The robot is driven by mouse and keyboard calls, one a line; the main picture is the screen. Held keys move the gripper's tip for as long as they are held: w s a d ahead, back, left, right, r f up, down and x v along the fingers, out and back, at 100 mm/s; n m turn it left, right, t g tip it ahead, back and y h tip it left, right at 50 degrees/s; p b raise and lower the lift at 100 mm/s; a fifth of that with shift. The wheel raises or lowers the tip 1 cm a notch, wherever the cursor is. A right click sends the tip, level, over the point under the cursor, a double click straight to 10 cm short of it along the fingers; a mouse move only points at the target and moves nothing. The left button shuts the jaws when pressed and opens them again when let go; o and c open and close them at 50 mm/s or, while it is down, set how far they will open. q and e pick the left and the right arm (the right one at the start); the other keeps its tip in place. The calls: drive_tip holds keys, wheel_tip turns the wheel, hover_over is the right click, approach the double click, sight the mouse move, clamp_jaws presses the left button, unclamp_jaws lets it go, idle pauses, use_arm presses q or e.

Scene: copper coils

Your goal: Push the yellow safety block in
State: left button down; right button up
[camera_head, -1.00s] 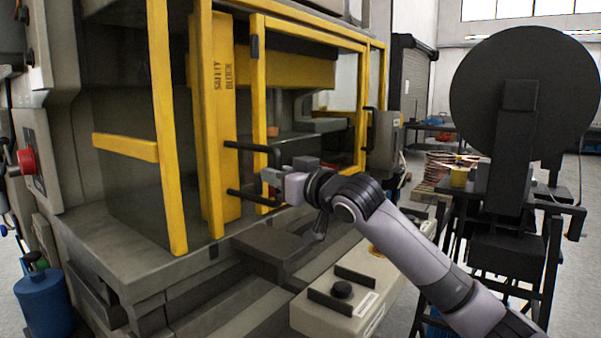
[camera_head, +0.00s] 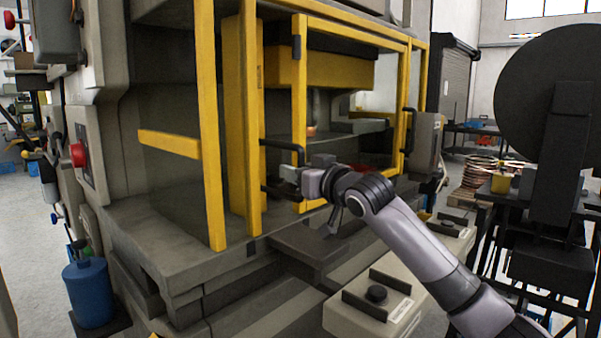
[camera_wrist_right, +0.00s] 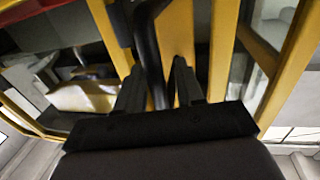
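The yellow safety block (camera_head: 234,110) stands upright in the left part of the press opening, partly hidden behind a yellow frame post. A narrow strip of its lettered side shows right of that post. Its black U-shaped handle (camera_head: 283,145) sticks out toward the right. My right gripper (camera_head: 290,174) is at the handle's outer bar, near its lower end. In the right wrist view the handle (camera_wrist_right: 149,45) runs between the two black fingers (camera_wrist_right: 158,82). A yellow gap shows between it and the right-hand finger, so the gripper looks open around it. My left gripper is out of view.
A yellow-framed door (camera_head: 300,110) stands just right of the handle. A grey control box (camera_head: 375,300) with a black knob is below my right arm. A blue canister (camera_head: 90,292) stands at lower left. A dark reel stand (camera_head: 560,170) is at right.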

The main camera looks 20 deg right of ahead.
drive_tip(key=shift+s+d, duration=0.1)
drive_tip(key=shift+s, duration=0.15)
use_arm(q)
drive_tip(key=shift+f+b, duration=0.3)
drive_tip(key=shift+b, duration=0.05)
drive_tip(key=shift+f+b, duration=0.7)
drive_tip(key=shift+b, duration=0.05)
use_arm(e)
drive_tip(key=s+d, duration=0.1)
drive_tip(key=s, duration=0.5)
drive_tip(key=shift+s, duration=0.3)
drive_tip(key=shift+d, duration=0.1)
